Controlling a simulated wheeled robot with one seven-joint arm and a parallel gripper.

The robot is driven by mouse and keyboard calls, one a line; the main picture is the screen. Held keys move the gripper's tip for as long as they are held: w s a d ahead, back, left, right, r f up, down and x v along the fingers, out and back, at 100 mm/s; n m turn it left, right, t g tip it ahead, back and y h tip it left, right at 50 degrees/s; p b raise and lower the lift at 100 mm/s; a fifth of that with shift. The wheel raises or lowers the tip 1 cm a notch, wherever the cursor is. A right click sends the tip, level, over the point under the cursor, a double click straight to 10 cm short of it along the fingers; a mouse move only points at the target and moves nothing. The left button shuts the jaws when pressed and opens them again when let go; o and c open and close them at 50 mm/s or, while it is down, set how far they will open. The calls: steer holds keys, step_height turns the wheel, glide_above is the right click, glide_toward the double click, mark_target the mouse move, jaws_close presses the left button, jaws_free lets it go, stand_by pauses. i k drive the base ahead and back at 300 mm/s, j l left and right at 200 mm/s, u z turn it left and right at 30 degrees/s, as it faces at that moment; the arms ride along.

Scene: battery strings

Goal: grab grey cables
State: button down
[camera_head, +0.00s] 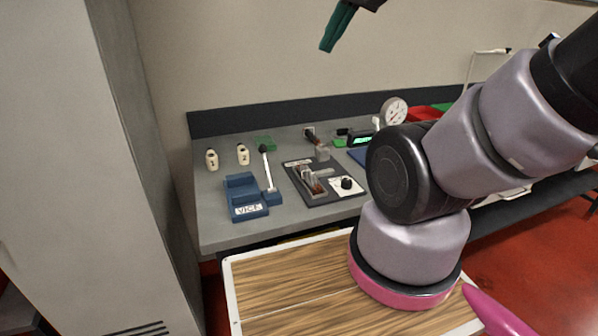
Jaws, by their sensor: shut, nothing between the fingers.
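My gripper (338,27) is at the top of the head view, high in front of the pale wall. Its teal fingers are together, point down and to the left, and hold nothing. It is well above the bench and apart from everything on it. I cannot make out any grey cables for certain in this view. My arm covers part of the bench's right side, so what lies behind it is hidden.
The grey bench (225,228) carries a blue vice (246,200), two cream pieces (212,160), a dark plate (325,195) with a fixture, and a round dial (394,111). A red bin (424,113) stands behind my arm. A tall grey cabinet (75,170) rises at left.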

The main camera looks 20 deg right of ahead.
mark_target(313, 185)
steer(key=j+z, duration=0.1)
steer(key=j, duration=0.3)
steer(key=k+j+z, duration=0.15)
steer(key=j, duration=0.2)
steer(key=k+j+z, duration=0.1)
steer(key=j, duration=0.3)
steer(key=k+j+z, duration=0.15)
steer(key=j, duration=0.2)
steer(key=k+j+z, duration=0.1)
steer(key=j, duration=0.25)
